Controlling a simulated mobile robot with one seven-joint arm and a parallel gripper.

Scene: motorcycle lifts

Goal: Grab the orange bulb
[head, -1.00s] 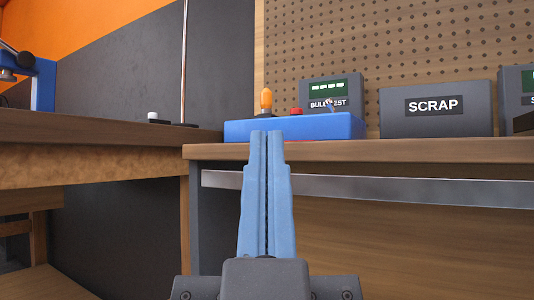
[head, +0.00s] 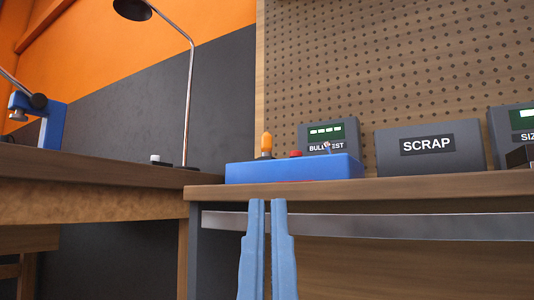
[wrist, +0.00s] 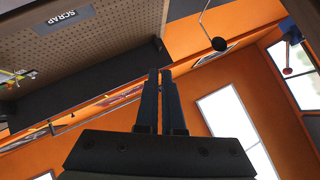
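The orange bulb (head: 267,142) stands upright in a dark socket on top of a blue box (head: 293,169), on the right-hand bench in the head view. My gripper (head: 264,202) points up with its blue fingers below and in front of the bench edge, lower in the picture than the bulb and apart from it. A narrow gap shows between the fingers, and nothing is held there. The wrist view also shows my gripper (wrist: 160,72), empty, with a thin gap. The bulb is not identifiable in the wrist view.
A bulb test unit (head: 332,135), a red button (head: 295,154) and a grey SCRAP bin (head: 430,147) are near or behind the blue box. The wooden bench (head: 400,189) has a metal rail below its front edge. A lamp (head: 189,90) stands at left.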

